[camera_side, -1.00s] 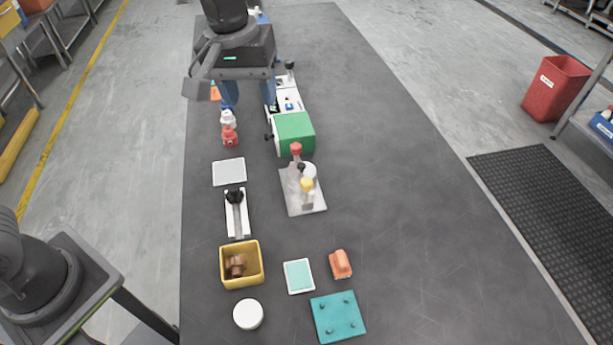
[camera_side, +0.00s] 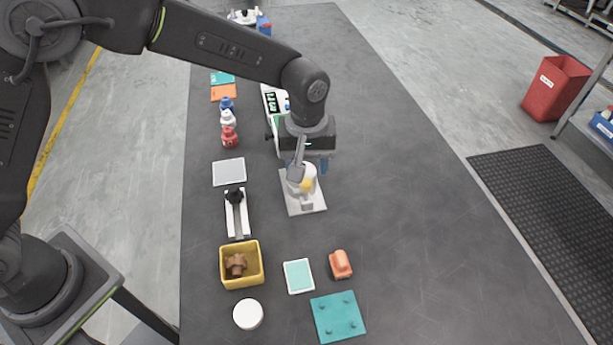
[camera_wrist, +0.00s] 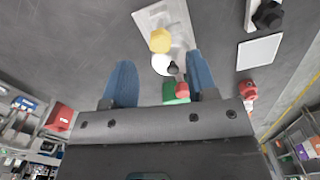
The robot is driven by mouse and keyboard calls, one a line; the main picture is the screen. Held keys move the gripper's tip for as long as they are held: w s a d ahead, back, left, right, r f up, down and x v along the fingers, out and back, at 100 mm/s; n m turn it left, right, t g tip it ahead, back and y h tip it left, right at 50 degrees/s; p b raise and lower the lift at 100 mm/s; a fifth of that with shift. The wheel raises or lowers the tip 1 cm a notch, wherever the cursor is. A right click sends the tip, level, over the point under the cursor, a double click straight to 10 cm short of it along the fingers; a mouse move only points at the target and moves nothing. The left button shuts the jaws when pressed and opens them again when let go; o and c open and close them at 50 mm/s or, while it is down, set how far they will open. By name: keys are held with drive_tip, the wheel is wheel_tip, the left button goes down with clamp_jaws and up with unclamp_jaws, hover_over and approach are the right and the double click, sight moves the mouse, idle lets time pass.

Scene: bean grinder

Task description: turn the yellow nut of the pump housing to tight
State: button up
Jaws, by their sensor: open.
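The pump housing (camera_side: 312,204) stands on a light grey plate in the middle of the table. Its yellow nut (camera_side: 307,185) faces the near side in the side view and also shows in the wrist view (camera_wrist: 160,40). A white round part (camera_wrist: 161,64) and a red cap (camera_wrist: 182,90) sit beyond it on the same line. My gripper (camera_wrist: 160,61) is open, its two blue fingers spread wide with nothing held. It hangs over the housing, and the yellow nut lies ahead of the fingertips in the wrist view. In the side view my gripper partly hides the housing.
A slider block with a black knob (camera_side: 235,197) and a grey pad (camera_side: 229,172) lie left of the housing. A yellow bin (camera_side: 241,283) and an orange block (camera_side: 340,264) lie nearer. Small bottles (camera_side: 229,137) stand farther left. The table to the right is clear.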

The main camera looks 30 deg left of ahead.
sight(306, 181)
drive_tip(key=shift+f, duration=2.15)
drive_tip(key=c, duration=0.9)
